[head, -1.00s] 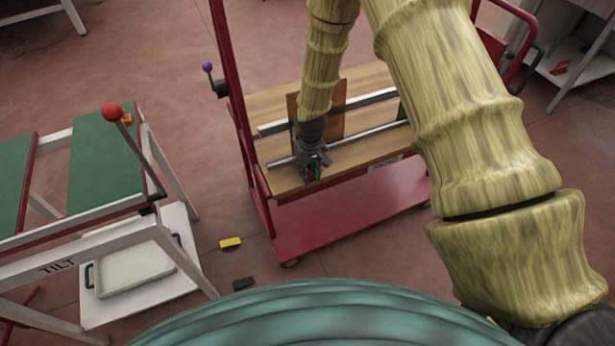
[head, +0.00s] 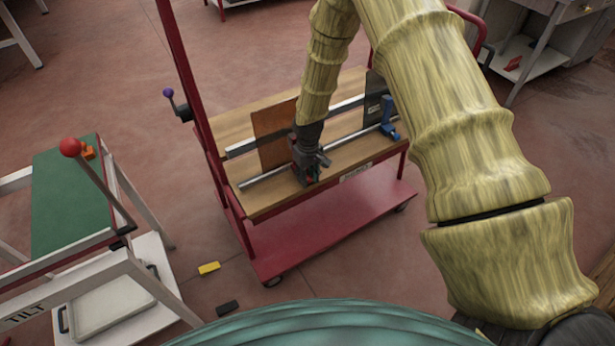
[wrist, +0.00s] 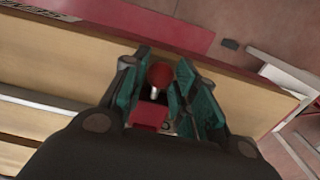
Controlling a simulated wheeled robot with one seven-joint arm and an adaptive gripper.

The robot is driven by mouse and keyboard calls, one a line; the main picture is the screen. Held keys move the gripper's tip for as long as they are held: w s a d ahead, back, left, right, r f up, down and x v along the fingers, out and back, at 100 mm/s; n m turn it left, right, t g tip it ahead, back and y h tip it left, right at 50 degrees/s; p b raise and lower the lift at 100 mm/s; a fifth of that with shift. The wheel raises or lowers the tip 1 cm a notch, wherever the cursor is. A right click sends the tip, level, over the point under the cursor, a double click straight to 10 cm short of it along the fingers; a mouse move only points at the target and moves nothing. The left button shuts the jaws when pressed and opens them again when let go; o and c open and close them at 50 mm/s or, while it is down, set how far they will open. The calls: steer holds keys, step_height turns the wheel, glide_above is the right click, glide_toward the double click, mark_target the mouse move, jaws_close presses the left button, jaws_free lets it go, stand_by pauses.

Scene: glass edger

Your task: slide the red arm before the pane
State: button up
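The pane (head: 272,134) is an orange-brown sheet standing upright on the wooden-topped cart, by the silver bars. My gripper (head: 316,172) is at the cart's front rail, just right of the pane in the head view. The red arm (head: 297,150) shows as a small red part beside my gripper, mostly hidden by it. In the wrist view its round red knob (wrist: 160,75), pale stem and red block (wrist: 149,115) lie between my teal fingers (wrist: 160,85).
A blue arm (head: 388,122) is on the same rail farther right, near a dark pane (head: 375,92). A red post (head: 190,80) rises at the cart's left. A green-topped tilt table (head: 66,200) stands left; yellow (head: 209,268) and black (head: 228,308) blocks lie on the floor.

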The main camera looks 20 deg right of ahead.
steer(key=shift+o, duration=1.3)
step_height(320, 180, up, 12)
steer(key=shift+s+f, duration=0.1)
steer(key=shift+f, duration=0.05)
steer(key=s+a+f+m, duration=0.1)
steer(key=s+a+f, duration=0.2)
steer(key=s+f, duration=1.5)
steer(key=s, duration=1)
steer(key=s+f+m, duration=0.1)
steer(key=s+f, duration=0.1)
steer(key=s, duration=1.1)
steer(key=shift+d+m, duration=0.3)
steer(key=shift+d, duration=0.05)
